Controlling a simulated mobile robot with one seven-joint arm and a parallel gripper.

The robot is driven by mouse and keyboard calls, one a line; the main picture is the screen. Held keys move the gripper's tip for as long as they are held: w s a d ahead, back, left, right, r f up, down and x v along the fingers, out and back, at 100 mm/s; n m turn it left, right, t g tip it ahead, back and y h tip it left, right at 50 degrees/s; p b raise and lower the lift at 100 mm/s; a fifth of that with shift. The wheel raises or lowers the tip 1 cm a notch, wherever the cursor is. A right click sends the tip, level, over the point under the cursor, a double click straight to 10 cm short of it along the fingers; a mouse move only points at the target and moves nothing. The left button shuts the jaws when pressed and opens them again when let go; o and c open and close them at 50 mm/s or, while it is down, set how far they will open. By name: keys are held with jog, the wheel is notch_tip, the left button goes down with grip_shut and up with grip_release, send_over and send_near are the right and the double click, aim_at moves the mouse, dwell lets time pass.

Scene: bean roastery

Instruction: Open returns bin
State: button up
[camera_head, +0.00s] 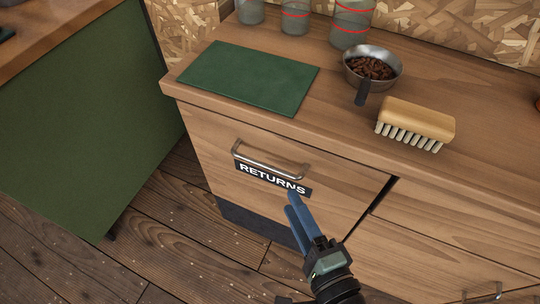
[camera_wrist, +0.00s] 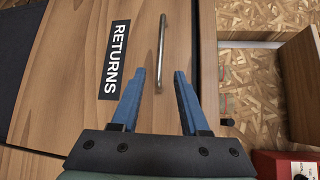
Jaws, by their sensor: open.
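The returns bin (camera_head: 290,205) is a wooden drawer front in the counter, with a black label reading RETURNS (camera_head: 272,179); it looks shut. Its metal bar handle (camera_head: 268,168) runs along the top of the front, above the label. My gripper (camera_head: 291,198) has blue fingers and is open and empty, below the right end of the label in the head view. In the wrist view, the handle (camera_wrist: 162,50) lies ahead, with its near end between the open fingertips (camera_wrist: 160,78) in the picture. I cannot tell the exact gap to the handle.
On the countertop are a green mat (camera_head: 248,76), a metal scoop of beans (camera_head: 372,58), a wooden brush (camera_head: 417,121) and several glass jars (camera_head: 352,22). More drawers (camera_head: 440,245) are at the right. Open wooden floor (camera_head: 170,235) lies at the left, before a green-sided counter (camera_head: 80,120).

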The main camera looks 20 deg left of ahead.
aim_at(274, 167)
jog(key=x, duration=1)
jog(key=shift+w+a+b, duration=0.15)
jog(key=shift+w+b, duration=0.05)
jog(key=shift+b, duration=0.15)
grip_shut()
dwell(0.8)
